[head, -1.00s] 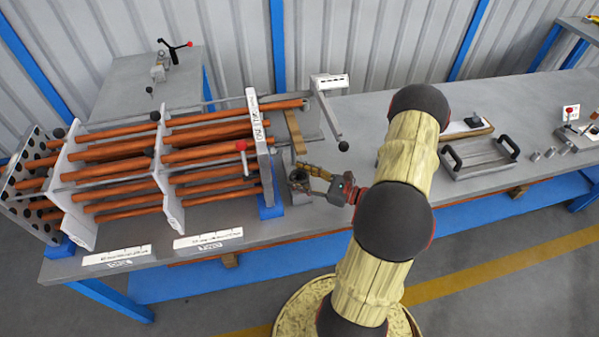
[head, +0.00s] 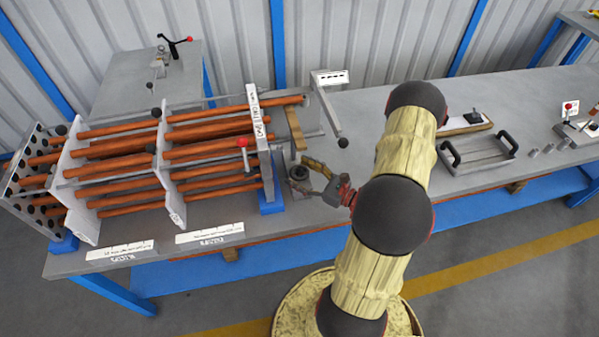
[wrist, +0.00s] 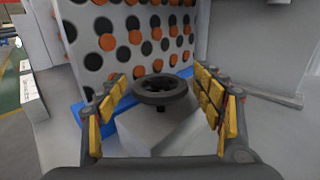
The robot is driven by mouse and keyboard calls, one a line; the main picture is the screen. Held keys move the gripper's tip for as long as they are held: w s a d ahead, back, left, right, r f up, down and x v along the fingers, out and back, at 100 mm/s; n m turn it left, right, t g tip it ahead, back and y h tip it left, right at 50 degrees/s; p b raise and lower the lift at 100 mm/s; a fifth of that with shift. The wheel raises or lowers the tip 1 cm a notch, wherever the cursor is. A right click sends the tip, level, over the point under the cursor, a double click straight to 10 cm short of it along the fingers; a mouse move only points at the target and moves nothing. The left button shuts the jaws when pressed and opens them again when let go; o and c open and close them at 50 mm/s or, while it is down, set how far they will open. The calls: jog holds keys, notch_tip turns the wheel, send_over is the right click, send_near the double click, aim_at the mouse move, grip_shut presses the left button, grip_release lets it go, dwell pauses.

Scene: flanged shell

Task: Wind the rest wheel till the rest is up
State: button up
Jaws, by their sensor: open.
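The rest wheel (wrist: 160,90) is a dark round handwheel lying flat on top of a grey block (wrist: 170,130) in the wrist view. In the head view the wheel (head: 298,173) sits at the right end of the tube bundle, partly beside my fingers. My gripper (wrist: 164,88) is open, with one yellow-padded finger on each side of the wheel and visible gaps to it. In the head view my gripper (head: 312,178) reaches in from the right at the wheel. The rest itself I cannot clearly pick out.
An end plate with orange and dark holes (wrist: 135,40) stands just behind the wheel. Orange tubes (head: 110,150) run left through white plates. A lever with a dark knob (head: 343,143) stands behind my gripper. A grey tray (head: 480,160) lies to the right on the bench.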

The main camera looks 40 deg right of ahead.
jog(key=v, duration=1)
jog(key=shift+s+d, duration=0.1)
jog(key=shift+s, duration=0.1)
jog(key=shift+v, duration=0.8)
